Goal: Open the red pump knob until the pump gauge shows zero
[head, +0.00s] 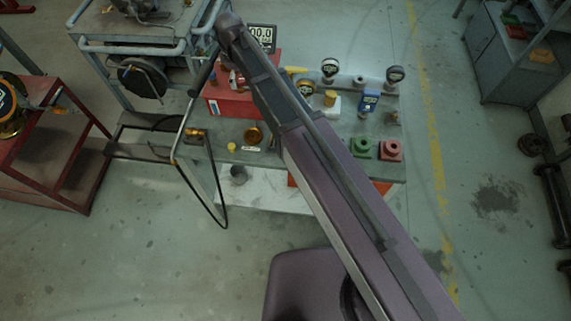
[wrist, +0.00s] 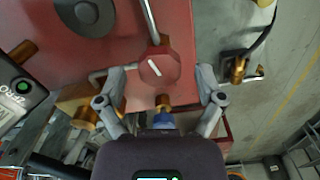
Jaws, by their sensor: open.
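The red knob (wrist: 160,68) is an octagonal knob with a white line, in the upper middle of the wrist view on a red surface (wrist: 125,52). My gripper (wrist: 160,75) is open, its two fingers apart on the left and right of the knob. Contact with the knob cannot be told. A dark digital gauge (wrist: 12,108) with a green button shows at the left edge, its digits sideways and hard to read. In the head view a digital display (head: 262,36) reads about "00.0", partly cut off by my arm. My arm hides the knob there.
In the head view the red box (head: 229,104) stands on a grey bench with several gauges, a green block (head: 363,148) and a red block (head: 390,151). A red cart (head: 45,165) stands left. Brass fittings (wrist: 237,70) lie close right of my fingers in the wrist view.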

